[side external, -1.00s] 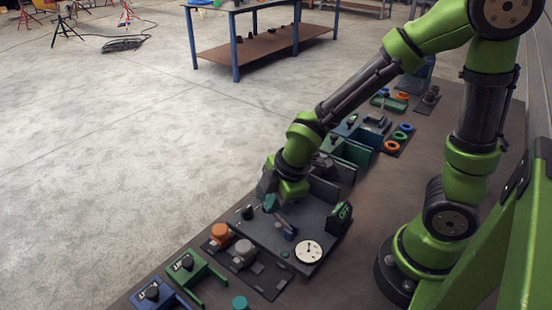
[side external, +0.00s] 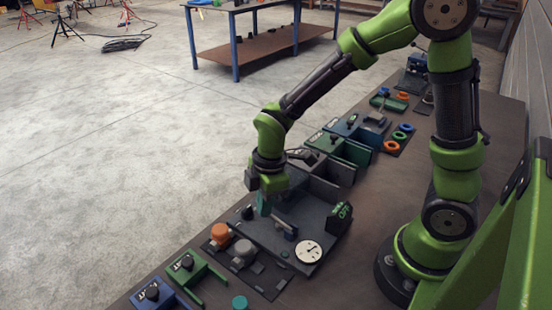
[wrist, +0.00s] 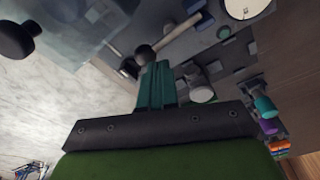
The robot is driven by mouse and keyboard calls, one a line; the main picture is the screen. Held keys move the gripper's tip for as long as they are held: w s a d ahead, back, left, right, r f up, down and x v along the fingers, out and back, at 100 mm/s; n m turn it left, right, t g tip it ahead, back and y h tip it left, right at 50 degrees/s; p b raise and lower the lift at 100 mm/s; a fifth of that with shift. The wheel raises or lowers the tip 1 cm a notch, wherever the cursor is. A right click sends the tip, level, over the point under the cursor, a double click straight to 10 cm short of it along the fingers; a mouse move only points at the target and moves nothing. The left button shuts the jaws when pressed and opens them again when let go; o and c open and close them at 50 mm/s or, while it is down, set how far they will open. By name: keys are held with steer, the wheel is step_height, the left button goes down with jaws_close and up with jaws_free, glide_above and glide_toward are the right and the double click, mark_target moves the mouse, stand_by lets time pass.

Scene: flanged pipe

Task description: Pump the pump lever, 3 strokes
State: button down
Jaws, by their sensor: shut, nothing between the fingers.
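The pump lever (side external: 282,223) is a pale bar on the dark pump plate (side external: 262,238), joined near a blue post. In the wrist view the lever (wrist: 180,33) slants across the top and ends in a dark ball knob (wrist: 145,55). My gripper (side external: 263,210) points down over the plate at the lever's knob end. Its teal fingers (wrist: 157,68) are shut with nothing between them. Their tips appear close to the knob; whether they touch it I cannot tell.
A white dial (side external: 309,251) and a dark sign block with green lettering (side external: 341,214) stand right of the lever. Orange (side external: 220,231) and grey (side external: 244,247) knobs sit at the front left. Upright dark panels (side external: 325,188) stand behind.

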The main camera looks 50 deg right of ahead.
step_height(320, 180, up, 12)
steer(key=s, duration=0.1)
steer(key=shift+s+a+r, duration=0.2)
steer(key=shift+s, duration=0.05)
steer(key=shift+a, duration=0.1)
stand_by(0.4)
steer(key=s+t, duration=0.3)
steer(key=s, duration=0.4)
steer(key=shift+s+r+t, duration=0.15)
steer(key=shift+r+t, duration=0.15)
steer(key=shift+f, duration=0.1)
